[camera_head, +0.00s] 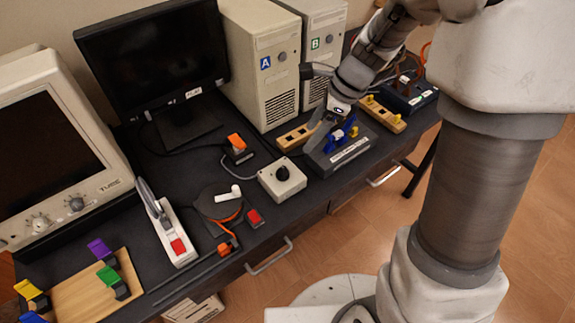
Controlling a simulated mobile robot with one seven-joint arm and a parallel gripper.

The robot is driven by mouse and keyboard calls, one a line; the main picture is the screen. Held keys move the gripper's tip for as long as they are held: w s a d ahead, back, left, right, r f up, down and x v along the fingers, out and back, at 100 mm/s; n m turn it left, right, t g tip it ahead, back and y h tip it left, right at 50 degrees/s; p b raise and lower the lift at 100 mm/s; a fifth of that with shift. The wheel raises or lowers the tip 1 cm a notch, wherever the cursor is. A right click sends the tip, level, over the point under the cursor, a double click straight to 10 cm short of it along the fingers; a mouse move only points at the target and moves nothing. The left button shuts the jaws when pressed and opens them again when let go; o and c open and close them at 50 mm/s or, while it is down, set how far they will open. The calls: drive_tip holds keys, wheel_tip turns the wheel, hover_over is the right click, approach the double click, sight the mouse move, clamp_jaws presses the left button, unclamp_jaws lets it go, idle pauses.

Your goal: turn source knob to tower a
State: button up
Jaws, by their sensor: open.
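A pale box (292,187) with a round black knob (282,173) on top sits near the desk's front edge, likely the source knob; its pointer direction is too small to read. Tower A (277,100), a beige computer case with a blue "A" label, stands behind it. Tower B (327,60), with a green "B" label, stands to its right. My gripper (333,136) points down to the right of the knob box, over a grey block with blue parts (348,155). It is open and apart from the knob. I cannot tell whether it touches the blue parts, which it partly hides.
A black monitor (150,60) and a beige CRT (60,150) stand left. A wooden strip (385,115) with yellow pieces lies right of the gripper. A small orange switch (236,143), an orange cord reel (220,203) and a white lever device (170,235) lie left of the knob box.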

sight(284, 171)
drive_tip(key=b+x, duration=0.3)
drive_tip(key=x, duration=1.2)
drive_tip(key=shift+f, duration=0.25)
clamp_jaws()
